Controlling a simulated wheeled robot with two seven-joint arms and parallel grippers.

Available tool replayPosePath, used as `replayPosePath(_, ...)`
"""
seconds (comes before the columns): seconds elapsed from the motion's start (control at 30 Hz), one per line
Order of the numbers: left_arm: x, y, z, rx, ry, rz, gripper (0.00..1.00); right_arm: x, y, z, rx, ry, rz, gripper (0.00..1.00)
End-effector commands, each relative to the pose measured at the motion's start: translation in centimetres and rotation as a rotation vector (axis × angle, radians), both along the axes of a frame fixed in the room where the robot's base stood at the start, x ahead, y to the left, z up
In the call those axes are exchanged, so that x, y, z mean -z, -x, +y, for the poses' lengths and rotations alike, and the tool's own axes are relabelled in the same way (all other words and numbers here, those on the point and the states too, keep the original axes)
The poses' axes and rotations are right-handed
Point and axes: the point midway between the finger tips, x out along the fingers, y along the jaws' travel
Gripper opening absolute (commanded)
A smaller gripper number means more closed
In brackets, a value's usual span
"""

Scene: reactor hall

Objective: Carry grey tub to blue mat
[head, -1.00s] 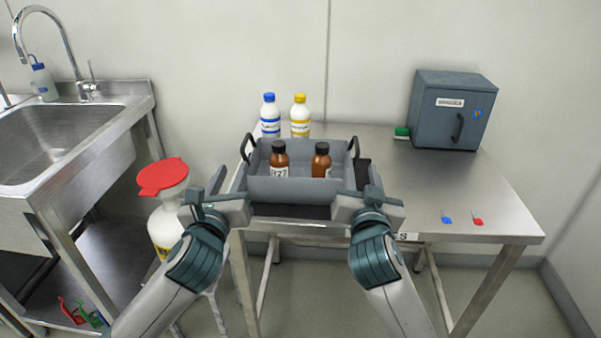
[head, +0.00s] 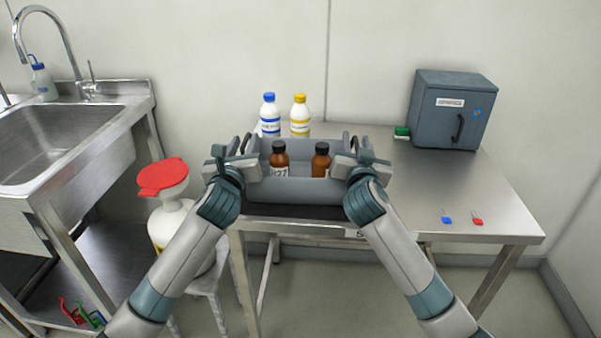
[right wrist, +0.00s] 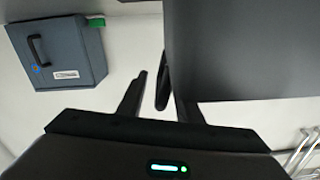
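The grey tub (head: 305,190) stands level at the front of the steel table, with two brown bottles (head: 279,158) (head: 320,160) with black caps inside. My left gripper (head: 236,155) is at the tub's left handle, its fingers apart. My right gripper (head: 358,152) is at the right handle. In the right wrist view the right gripper (right wrist: 162,98) has its fingers apart, with the dark handle (right wrist: 162,82) between them and the tub wall (right wrist: 245,50) beside them. I see no blue mat in these views.
A dark mat (head: 290,211) shows under the tub's front. Two white bottles (head: 269,115) (head: 300,115) stand behind it. A grey-blue cabinet (head: 450,110) is at the back right. Blue and red tags (head: 446,219) (head: 477,221) lie front right. The table's right middle is clear.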

Motion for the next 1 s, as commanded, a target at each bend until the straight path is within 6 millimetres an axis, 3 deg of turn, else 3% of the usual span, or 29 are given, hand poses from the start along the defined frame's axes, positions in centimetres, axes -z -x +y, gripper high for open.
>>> replayPosePath(0.3, 0.02, -0.15, -0.01, 0.0, 0.0, 0.0, 0.31, 0.01, -0.15, -0.02, 0.0, 0.0, 0.0, 0.32)
replayPosePath(0.43, 0.02, -0.14, 0.0, 0.0, 0.0, 0.0, 0.0, 0.01, -0.14, -0.02, 0.0, 0.0, 0.0, 0.01)
replayPosePath(1.0, -0.65, -0.15, 0.09, -0.001, -0.002, -0.002, 0.0, -0.68, -0.14, -0.11, 0.002, 0.001, -0.003, 0.0)
